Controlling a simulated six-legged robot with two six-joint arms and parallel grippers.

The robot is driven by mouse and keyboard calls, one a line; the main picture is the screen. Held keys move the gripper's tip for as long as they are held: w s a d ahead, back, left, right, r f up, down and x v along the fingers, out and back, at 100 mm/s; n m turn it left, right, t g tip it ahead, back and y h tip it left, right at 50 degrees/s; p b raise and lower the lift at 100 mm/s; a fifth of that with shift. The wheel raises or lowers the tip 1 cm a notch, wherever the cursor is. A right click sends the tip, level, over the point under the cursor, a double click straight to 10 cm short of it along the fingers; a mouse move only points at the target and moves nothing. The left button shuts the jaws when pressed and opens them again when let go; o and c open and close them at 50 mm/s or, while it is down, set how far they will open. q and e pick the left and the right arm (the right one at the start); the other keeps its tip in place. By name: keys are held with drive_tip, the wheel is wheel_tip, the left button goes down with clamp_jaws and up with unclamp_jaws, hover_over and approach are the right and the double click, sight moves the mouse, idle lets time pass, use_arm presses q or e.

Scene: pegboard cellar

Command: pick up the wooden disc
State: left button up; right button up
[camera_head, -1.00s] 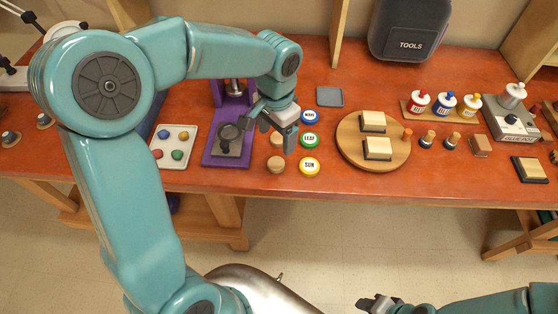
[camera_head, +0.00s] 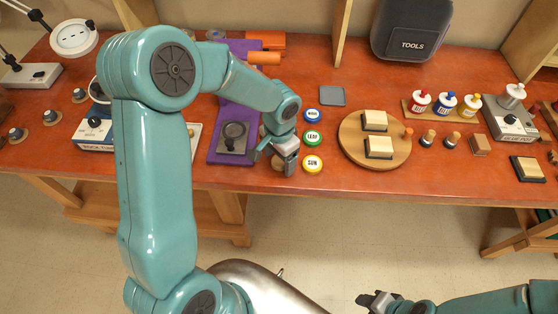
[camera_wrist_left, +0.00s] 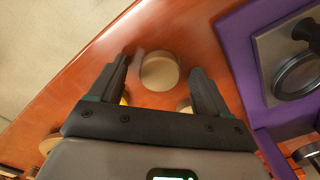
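A pale round wooden disc (camera_wrist_left: 160,71) lies flat on the red-brown table, between and just beyond my left fingertips in the left wrist view. In the head view its edge (camera_head: 276,163) shows beside my left gripper (camera_head: 287,166), which hides the rest. My left gripper is open and empty, pointing down over the disc; its two dark fingers (camera_wrist_left: 158,66) stand apart. Another pale disc (camera_wrist_left: 184,105) is partly hidden behind a finger in the wrist view. My right gripper (camera_head: 375,302) hangs low in front of the table; its finger gap is unclear.
Blue, green and yellow labelled buttons (camera_head: 312,138) stand right of my left gripper. A purple board with a grey plate (camera_head: 235,138) lies to its left. A round wooden board (camera_head: 352,140) with two blocks is further right. The table's front edge is close.

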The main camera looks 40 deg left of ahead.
use_arm(q)
drive_tip(key=c, duration=1)
drive_tip(key=shift+w+d+f, duration=0.1)
drive_tip(key=shift+w, duration=0.05)
